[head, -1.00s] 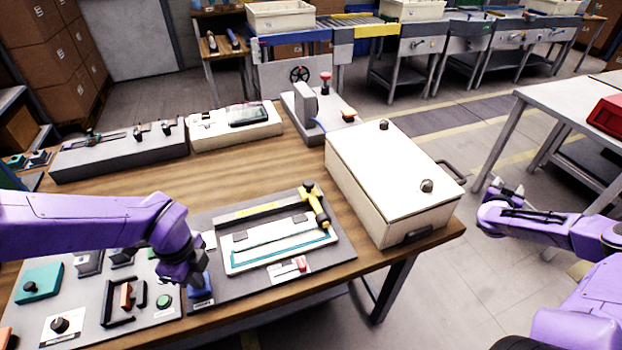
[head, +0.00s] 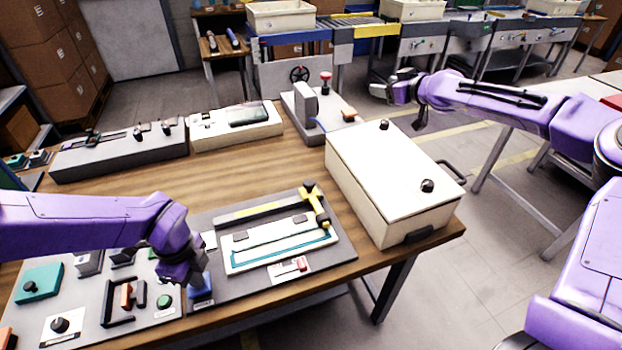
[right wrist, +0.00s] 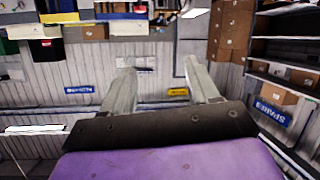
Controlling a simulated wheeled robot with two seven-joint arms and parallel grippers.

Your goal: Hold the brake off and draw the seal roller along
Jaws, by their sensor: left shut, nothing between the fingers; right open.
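The seal roller (head: 318,207), with a yellow and black handle, is at the right end of a grey board (head: 345,250). A white piece with a teal border (head: 282,240) lies beside it. A blue block (head: 200,291) stands at the board's left front; I take it for the brake. My left gripper (head: 194,284) is shut and empty, right at the top of this block; it hides part of it, and I cannot tell if it presses. My right gripper (head: 380,86) is raised beyond the white box, far from the roller. Its fingers are apart in the right wrist view (right wrist: 162,85).
A white lidded box (head: 385,170) with black knobs stands right of the board. A control panel (head: 90,310) with switches lies at the left front. Grey and white fixtures (head: 120,150) stand behind. Bare wood (head: 190,185) lies between them and the board.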

